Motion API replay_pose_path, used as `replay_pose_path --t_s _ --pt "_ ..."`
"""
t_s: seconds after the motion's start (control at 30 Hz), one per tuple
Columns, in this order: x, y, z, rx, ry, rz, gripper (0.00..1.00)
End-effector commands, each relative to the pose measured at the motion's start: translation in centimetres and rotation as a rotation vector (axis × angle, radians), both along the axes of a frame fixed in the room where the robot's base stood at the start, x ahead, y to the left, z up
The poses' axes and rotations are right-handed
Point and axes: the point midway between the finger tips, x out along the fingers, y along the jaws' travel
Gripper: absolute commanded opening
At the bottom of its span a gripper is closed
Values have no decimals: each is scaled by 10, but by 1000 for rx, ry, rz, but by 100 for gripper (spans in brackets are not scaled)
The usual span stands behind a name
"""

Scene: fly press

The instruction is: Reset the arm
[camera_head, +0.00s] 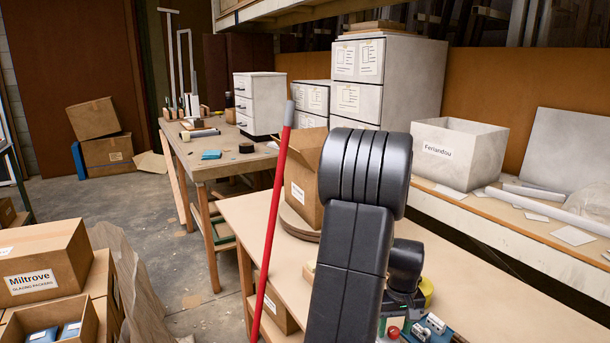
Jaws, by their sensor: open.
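My own dark grey arm (345,265) rises from the bottom edge in the middle of the head view. It bends at a thick ribbed joint in front of the workbench. A smaller black rounded part (405,265), which looks like another of my joints, shows low behind it. My gripper's fingers do not show; they are out of frame or hidden behind the arm. I cannot see anything held.
A red pole (272,230) with a grey tip leans left of my arm. An open cardboard box (303,185) stands on the near bench (480,305) behind it. Boxes labelled Miltrove (45,262) are at lower left. The concrete floor (185,255) between is mostly clear.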

Motion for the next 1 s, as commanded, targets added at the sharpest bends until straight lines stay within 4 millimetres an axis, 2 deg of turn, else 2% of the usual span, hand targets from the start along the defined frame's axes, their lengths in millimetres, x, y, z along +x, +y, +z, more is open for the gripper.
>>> replay_pose_path --t_s 1.0 --pt "0 0 1 -1 0 -819 49"
